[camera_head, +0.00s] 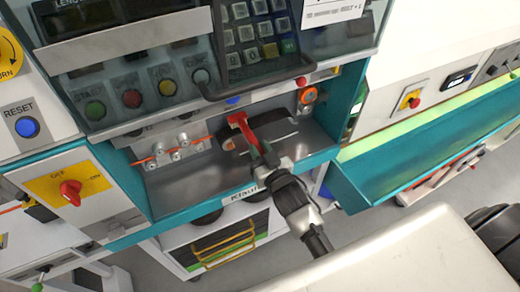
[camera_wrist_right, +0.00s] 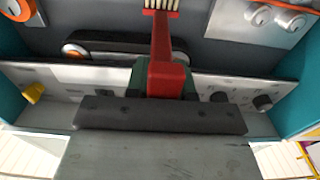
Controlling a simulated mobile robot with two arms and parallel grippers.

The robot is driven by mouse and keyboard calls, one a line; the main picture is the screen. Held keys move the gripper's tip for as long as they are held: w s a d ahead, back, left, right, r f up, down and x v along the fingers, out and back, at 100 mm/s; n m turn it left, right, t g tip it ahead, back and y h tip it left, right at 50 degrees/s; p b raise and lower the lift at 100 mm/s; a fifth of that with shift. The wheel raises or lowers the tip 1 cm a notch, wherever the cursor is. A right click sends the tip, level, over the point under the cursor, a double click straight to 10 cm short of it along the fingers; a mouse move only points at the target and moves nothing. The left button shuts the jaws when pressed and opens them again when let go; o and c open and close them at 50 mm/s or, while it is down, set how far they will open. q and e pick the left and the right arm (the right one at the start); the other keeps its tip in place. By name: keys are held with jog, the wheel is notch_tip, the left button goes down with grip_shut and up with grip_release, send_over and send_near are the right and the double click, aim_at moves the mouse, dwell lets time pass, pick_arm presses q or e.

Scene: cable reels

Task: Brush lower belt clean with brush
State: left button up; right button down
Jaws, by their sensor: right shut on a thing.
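The brush (camera_head: 242,124) has a red handle and is held in my right gripper (camera_head: 264,160), which is shut on it, inside the machine's open bay. In the right wrist view the red handle (camera_wrist_right: 168,60) points away from the gripper, with pale bristles (camera_wrist_right: 160,8) at the top edge. A dark belt (camera_wrist_right: 130,40) with an orange-ringed roller at its left end runs crosswise behind the handle. The bristles appear beyond this belt; I cannot tell whether they touch anything. My left gripper is not in view.
A clear cover with a handle bar (camera_head: 255,85) hangs over the bay. Metal rollers with an orange strand (camera_head: 175,150) stand at the left. An orange roller (camera_head: 307,96) is at the upper right. A teal tray (camera_head: 430,145) juts out at the right.

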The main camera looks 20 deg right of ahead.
jog(key=shift+r, duration=0.5)
jog(key=shift+s+p, duration=0.45)
jog(key=shift+s, duration=0.1)
jog(key=s+d+p, duration=0.1)
jog(key=s+p, duration=0.3)
jog(key=s, duration=1.7)
jog(key=shift+d+p, duration=0.35)
jog(key=shift+w+f, duration=0.1)
